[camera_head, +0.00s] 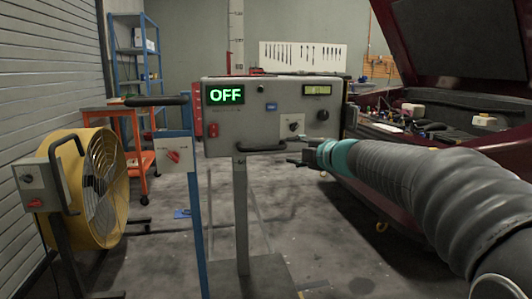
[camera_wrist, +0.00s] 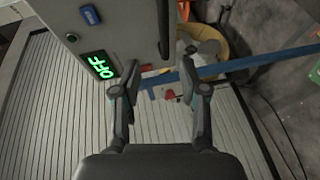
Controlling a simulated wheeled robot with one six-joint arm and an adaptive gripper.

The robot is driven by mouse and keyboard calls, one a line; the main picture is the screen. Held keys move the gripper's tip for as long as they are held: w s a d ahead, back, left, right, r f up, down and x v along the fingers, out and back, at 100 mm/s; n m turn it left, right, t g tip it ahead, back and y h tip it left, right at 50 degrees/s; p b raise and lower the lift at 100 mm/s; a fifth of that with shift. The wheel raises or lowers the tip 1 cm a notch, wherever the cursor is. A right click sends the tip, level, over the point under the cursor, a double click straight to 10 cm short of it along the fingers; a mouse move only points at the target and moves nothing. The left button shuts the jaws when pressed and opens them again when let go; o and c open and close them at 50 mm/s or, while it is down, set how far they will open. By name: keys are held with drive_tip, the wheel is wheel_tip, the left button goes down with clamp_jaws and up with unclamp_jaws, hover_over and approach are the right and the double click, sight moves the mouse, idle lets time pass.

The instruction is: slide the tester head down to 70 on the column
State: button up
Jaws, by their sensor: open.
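A pale upright column (camera_head: 236,38) with dark scale marks rises behind the console in the head view. The column cannot be made out in the wrist view.
A grey console (camera_head: 270,93) with a green OFF display (camera_head: 224,94) stands ahead on a post. A blue post (camera_head: 192,215), a yellow fan (camera_head: 100,188) and an orange cart (camera_head: 140,162) are left. A red car (camera_head: 455,140) with its hood up is right.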

sight(265, 149)
drive_tip(key=shift+n+g, duration=0.3)
drive_tip(key=shift+n, duration=0.1)
drive_tip(key=x, duration=1.4)
drive_tip(key=shift+a+f, duration=0.15)
drive_tip(key=shift+a, duration=0.2)
drive_tip(key=shift+s, duration=0.1)
clamp_jaws()
